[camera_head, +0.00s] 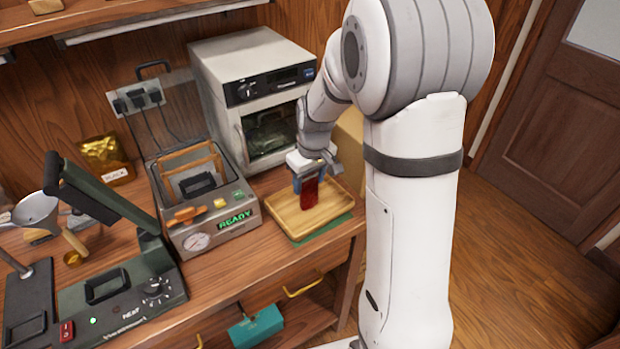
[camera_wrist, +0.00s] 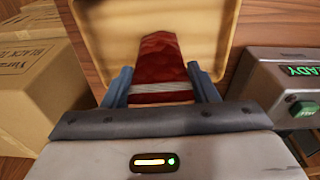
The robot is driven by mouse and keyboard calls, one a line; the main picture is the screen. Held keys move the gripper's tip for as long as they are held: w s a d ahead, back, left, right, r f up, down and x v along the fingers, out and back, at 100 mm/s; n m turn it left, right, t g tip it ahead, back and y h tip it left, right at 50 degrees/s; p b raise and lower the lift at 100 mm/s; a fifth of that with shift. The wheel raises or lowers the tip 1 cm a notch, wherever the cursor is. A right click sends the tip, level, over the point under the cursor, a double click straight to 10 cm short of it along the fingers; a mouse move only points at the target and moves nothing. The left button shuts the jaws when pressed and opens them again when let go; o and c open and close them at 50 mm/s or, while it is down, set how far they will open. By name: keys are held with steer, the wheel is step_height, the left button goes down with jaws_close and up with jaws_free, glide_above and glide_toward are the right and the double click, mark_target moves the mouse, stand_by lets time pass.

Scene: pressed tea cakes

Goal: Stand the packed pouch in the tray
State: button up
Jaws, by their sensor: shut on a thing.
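The packed pouch (camera_head: 309,193) is dark red, with a pale band across it in the wrist view (camera_wrist: 160,70). My gripper (camera_head: 309,176) is shut on its upper end, and its two blue-grey fingers (camera_wrist: 162,92) lie on either side of the pouch. In the head view the pouch hangs roughly upright over the wooden tray (camera_head: 283,222). The tray is shallow and also shows behind the pouch in the wrist view (camera_wrist: 100,30). I cannot tell whether the pouch's lower end touches the tray floor.
A machine with a READY display (camera_head: 205,208) stands left of the tray. A grey oven-like unit (camera_head: 250,80) stands behind. A green mat (camera_head: 325,228) shows under the tray's front edge. Cardboard boxes (camera_wrist: 40,85) are close by in the wrist view. A heat sealer (camera_head: 120,290) is at front left.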

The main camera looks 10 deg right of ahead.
steer(key=shift+f, duration=0.25)
steer(key=o, duration=1.3)
steer(key=shift+r, duration=0.1)
steer(key=shift+c, duration=0.2)
step_height(320, 180, up, 12)
steer(key=s, duration=0.2)
steer(key=s+m+t, duration=0.1)
steer(key=s+m, duration=0.3)
steer(key=s, duration=1.5)
steer(key=shift+s+t+h+b, duration=0.3)
steer(key=shift+s+t+b, duration=0.05)
steer(key=shift+t, duration=0.05)
